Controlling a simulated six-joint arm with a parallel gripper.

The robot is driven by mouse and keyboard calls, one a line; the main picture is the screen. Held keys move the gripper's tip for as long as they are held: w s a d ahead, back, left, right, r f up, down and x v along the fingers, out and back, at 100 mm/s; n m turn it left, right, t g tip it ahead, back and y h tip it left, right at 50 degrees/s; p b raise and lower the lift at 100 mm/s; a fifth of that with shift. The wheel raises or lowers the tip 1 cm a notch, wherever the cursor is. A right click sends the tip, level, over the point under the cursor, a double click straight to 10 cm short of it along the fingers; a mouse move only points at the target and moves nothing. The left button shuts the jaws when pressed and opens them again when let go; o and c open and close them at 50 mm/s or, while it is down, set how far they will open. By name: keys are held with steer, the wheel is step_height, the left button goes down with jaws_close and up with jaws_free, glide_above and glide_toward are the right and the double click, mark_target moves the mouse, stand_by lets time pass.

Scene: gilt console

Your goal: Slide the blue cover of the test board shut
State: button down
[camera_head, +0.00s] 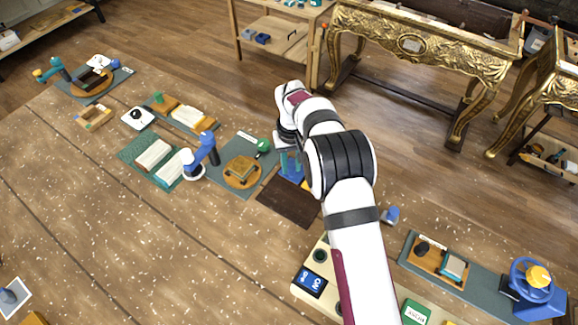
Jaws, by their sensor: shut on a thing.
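My gripper (289,152) is low over the table's middle, its jaws mostly hidden by my wrist. It is shut on a blue part (292,168) right below it. This part fits the blue cover, but the arm hides much of it, so I cannot tell how far it stands open. A bit of yellow shows beside it. A dark brown mat (287,204) lies just in front. The test board under the blue part cannot be made out clearly.
A grey-green board (230,185) with a wooden round and a green knob lies left of my gripper. A blue clamp-like stand (207,150) rises further left. A cream panel (301,289) lies near my arm. A blue handwheel (530,280) stands at right.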

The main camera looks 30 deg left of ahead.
mark_target(292, 166)
steer(key=c, duration=0.7)
jaws_free()
steer(key=shift+w, duration=0.15)
steer(key=shift+o, duration=0.2)
steer(key=shift+r, duration=0.1)
step_height(292, 166, up, 16)
